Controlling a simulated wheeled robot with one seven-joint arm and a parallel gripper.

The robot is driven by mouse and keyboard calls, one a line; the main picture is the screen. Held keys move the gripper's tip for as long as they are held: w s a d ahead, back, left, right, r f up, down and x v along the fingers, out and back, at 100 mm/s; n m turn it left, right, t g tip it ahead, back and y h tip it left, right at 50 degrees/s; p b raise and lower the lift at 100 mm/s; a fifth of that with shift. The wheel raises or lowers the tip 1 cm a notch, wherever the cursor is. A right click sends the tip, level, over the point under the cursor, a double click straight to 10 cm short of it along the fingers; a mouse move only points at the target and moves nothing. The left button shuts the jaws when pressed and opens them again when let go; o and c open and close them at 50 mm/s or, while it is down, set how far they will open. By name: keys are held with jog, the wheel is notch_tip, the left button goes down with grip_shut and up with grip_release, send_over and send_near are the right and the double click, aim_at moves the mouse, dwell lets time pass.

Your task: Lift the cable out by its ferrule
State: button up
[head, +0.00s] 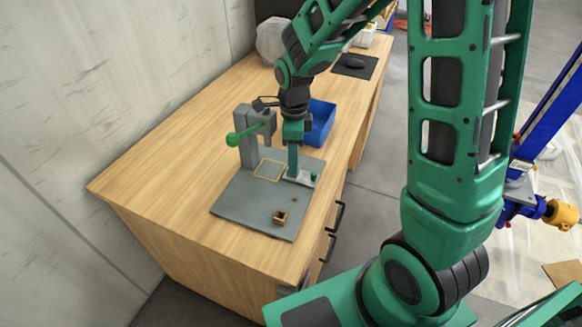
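My gripper (293,174) points down over the right side of a grey plate (240,205) on the wooden bench. Its fingers are at or just above a small light-grey block (304,181) with a green part (313,176) on its right end. I cannot tell whether they touch it or are open or shut. I cannot make out a cable or a ferrule; they may be hidden by the gripper or too small to see. A grey upright fixture (246,140) with a green-knobbed lever (234,139) stands at the plate's back left.
A yellow square outline (269,169) marks the plate's middle. A small orange-brown open box (280,217) sits near its front. A blue bin (322,122) stands behind my gripper. A dark mat (354,66) lies farther back. The bench (180,165) is clear at left.

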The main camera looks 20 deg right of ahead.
jog(key=shift+c, duration=0.4)
grip_shut()
jog(key=shift+r, duration=0.55)
notch_tip(320, 180, up, 3)
jog(key=shift+a+r, duration=0.15)
jog(key=shift+r, duration=0.05)
jog(key=s+a+r, duration=0.6)
jog(key=s+a, duration=0.1)
jog(key=s, duration=0.1)
jog(key=shift+s+a+r, duration=0.25)
jog(key=shift+s+r, duration=0.05)
